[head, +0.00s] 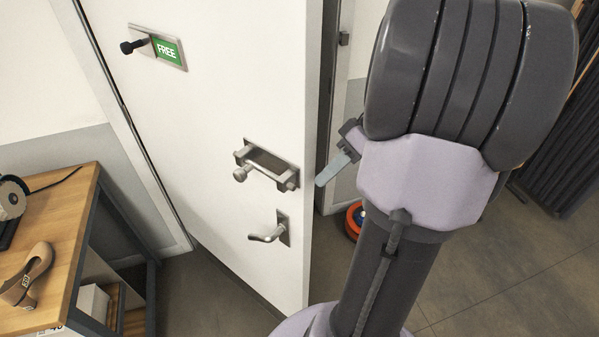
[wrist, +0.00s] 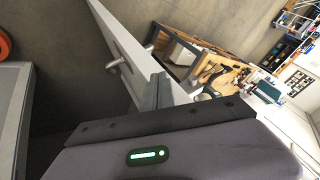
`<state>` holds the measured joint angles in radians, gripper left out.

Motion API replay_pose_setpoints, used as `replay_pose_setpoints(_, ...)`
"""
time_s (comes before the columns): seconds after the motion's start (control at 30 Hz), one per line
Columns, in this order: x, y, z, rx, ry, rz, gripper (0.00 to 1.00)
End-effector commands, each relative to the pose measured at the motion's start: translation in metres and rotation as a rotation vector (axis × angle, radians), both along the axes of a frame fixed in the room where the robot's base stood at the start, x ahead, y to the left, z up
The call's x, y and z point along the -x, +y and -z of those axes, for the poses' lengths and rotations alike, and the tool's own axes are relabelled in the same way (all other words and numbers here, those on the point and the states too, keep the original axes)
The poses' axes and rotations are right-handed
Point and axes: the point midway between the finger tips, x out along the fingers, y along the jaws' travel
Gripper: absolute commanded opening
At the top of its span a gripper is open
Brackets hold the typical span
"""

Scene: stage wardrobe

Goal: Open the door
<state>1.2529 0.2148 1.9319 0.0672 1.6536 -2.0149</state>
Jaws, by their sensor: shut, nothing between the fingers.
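The white door (head: 220,120) stands ajar, with a dark gap between its free right edge and the frame. On its near face are a green FREE sign (head: 167,50) with a dark knob, a metal slot fitting (head: 268,163) and a lever handle (head: 266,236). In the wrist view the door (wrist: 122,38) is seen nearly edge-on, with a lever (wrist: 116,64) on its left side. My gripper (head: 333,169) is shut and empty beside the free edge. Its fingers also show in the wrist view (wrist: 158,92). Whether they touch the door, I cannot tell.
A wooden table (head: 62,225) with a tan holder (head: 28,275) stands at the left, near the hinge side. An orange round object (head: 354,222) lies on the floor beyond the door edge. Dark folded panels (head: 560,140) stand at the right. Grey floor is clear at lower right.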

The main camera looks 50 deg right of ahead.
Motion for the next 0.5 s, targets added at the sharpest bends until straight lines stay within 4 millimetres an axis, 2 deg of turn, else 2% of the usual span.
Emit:
replay_pose_setpoints(0.03, -0.005, 0.006, 0.012, -0.003, 0.000, -0.003, 0.00)
replay_pose_setpoints(0.3, -0.029, 0.033, 0.060, -0.005, 0.002, -0.002, 0.00)
replay_pose_setpoints(0.5, -0.032, 0.063, 0.058, -0.002, 0.001, -0.003, 0.00)
